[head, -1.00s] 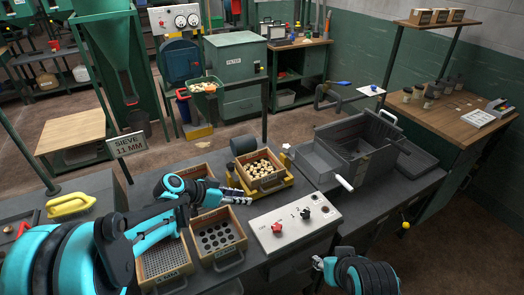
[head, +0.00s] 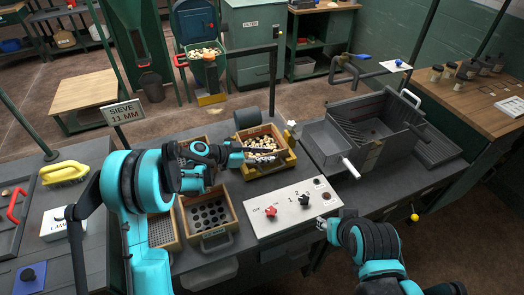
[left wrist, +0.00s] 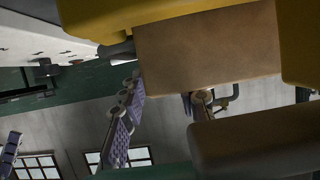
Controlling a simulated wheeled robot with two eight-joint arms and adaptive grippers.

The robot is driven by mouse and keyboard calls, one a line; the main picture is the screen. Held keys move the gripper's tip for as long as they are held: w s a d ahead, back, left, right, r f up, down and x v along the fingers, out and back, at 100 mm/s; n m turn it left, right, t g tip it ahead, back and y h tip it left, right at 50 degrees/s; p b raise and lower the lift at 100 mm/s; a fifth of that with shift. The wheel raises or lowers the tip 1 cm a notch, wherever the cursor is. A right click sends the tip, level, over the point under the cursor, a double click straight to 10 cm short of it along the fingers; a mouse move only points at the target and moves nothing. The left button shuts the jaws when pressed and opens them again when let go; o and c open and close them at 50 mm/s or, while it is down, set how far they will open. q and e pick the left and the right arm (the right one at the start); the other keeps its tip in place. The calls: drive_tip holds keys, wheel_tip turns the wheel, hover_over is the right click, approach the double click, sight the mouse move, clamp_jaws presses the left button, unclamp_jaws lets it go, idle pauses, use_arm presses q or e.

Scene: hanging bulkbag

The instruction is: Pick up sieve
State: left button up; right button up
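A wooden-framed sieve box (head: 278,167) full of pale pieces sits in a yellow cradle (head: 291,158) at mid-table. Two more framed sieves stand nearer: one with large round holes (head: 229,228) and one with fine mesh (head: 176,241). A sign (head: 123,113) reads "SIEVE 11 MM". My left gripper (head: 264,158) is at the near left side of the filled box; contact is unclear. In the left wrist view, its spread fingers (left wrist: 70,130) look open, near a tan wooden panel (left wrist: 205,50) and yellow parts. My right gripper (head: 325,224) is by the control panel; its finger state is unclear.
A white control panel (head: 293,207) with red and black knobs lies right of the sieves. A grey hopper-like machine (head: 370,130) stands to the right. A yellow-handled brush (head: 64,171) and a red-handled tool (head: 15,206) lie at left.

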use_arm(q)
drive_tip(key=shift+x, duration=1.15)
drive_tip(key=shift+a, duration=0.1)
drive_tip(key=shift+r, duration=0.1)
clamp_jaws()
